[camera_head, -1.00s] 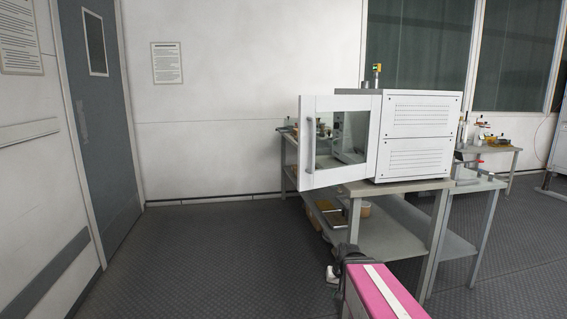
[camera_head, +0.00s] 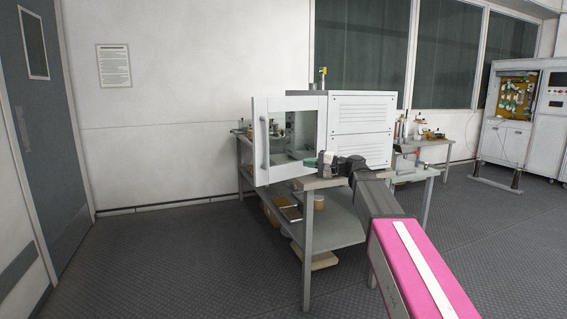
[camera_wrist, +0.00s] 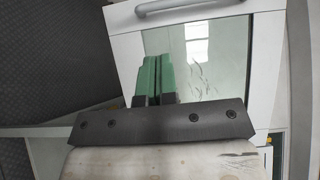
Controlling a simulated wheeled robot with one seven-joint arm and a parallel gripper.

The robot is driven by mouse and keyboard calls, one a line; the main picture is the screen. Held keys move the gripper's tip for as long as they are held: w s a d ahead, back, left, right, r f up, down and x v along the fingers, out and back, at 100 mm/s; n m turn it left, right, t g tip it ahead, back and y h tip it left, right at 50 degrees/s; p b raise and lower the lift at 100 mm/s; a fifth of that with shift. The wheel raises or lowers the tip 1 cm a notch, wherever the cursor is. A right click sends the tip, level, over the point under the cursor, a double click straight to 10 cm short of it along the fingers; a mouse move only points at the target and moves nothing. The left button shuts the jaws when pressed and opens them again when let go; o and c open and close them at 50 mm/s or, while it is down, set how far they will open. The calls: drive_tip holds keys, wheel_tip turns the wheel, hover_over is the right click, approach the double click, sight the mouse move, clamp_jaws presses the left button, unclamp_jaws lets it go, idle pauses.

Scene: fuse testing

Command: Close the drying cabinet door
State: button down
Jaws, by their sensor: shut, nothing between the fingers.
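The drying cabinet (camera_head: 361,128) is a white box on a metal table. Its door (camera_head: 262,172) stands open to the left, a white frame around a glass pane, with a grey handle (camera_head: 264,144) near its outer edge. In the wrist view the door frame (camera_wrist: 125,45), its glass (camera_wrist: 212,75) and the handle (camera_wrist: 170,8) fill much of the picture. My gripper (camera_head: 312,162) is in front of the door's lower right part, near its hinge side. Its green fingers (camera_wrist: 152,75) are together and empty, over the glass; contact cannot be told.
The metal table (camera_head: 334,230) has a lower shelf with several items. A second table (camera_head: 440,142) with small objects stands to the right, and a white equipment cabinet (camera_head: 510,125) stands further right. The dark floor (camera_head: 180,260) at left is clear.

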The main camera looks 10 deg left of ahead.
drive_tip(key=w+a, duration=0.2)
drive_tip(key=a, duration=1.1)
drive_tip(key=shift+a, duration=0.4)
drive_tip(key=shift+w, duration=0.1)
